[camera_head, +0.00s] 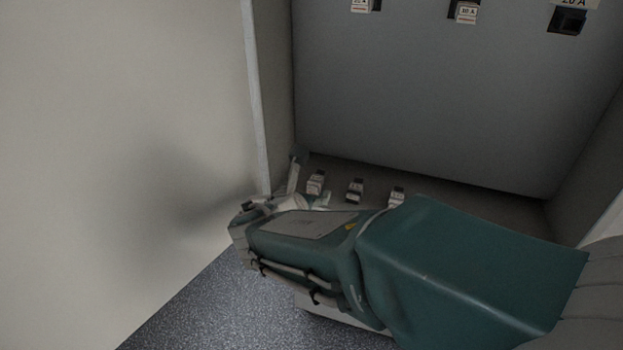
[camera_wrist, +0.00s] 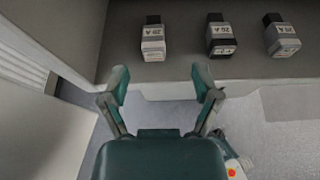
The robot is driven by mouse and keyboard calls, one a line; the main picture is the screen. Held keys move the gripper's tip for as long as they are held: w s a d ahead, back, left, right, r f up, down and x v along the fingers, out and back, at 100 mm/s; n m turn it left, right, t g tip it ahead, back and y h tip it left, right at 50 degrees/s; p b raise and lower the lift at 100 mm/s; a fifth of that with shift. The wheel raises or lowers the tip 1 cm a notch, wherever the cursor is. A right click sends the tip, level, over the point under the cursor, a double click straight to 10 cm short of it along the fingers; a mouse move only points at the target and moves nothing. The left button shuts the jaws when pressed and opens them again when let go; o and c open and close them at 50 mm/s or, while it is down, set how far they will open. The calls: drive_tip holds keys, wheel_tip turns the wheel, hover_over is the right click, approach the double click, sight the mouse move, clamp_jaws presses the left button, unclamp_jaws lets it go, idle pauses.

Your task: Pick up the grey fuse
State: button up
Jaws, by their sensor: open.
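Three labelled fuses stand in a row on the cabinet floor. The right one looks grey (camera_wrist: 282,38) with a dark end; it also shows in the head view (camera_head: 397,196), partly behind my arm. The middle fuse (camera_wrist: 220,37) is mostly black with a pale label, and the left fuse (camera_wrist: 153,40) is whitish. My gripper (camera_wrist: 160,86) is open and empty. Its fingers are spread short of the cabinet's front edge, in line with the left fuse and left of the grey one. In the head view my arm hides much of the gripper.
The cabinet floor (camera_wrist: 180,68) ends in a pale front lip. A side wall (camera_head: 276,90) stands close on the left. Labelled slots (camera_head: 465,12) line the top of the back panel. Speckled floor (camera_head: 205,310) lies in front.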

sight(311, 187)
drive_tip(key=shift+w+d+f, duration=0.3)
drive_tip(key=shift+w+d, duration=0.05)
drive_tip(key=shift+w, duration=0.2)
drive_tip(key=w+f, duration=0.1)
drive_tip(key=w, duration=0.1)
drive_tip(key=w+f, duration=0.1)
drive_tip(key=w, duration=0.1)
drive_tip(key=shift+w+a+f, duration=0.1)
drive_tip(key=shift+a+f, duration=0.2)
drive_tip(key=shift+f, duration=0.05)
drive_tip(key=shift+w+d, duration=0.25)
drive_tip(key=shift+d, duration=0.55)
drive_tip(key=shift+c, duration=0.3)
clamp_jaws()
drive_tip(key=shift+a, duration=0.4)
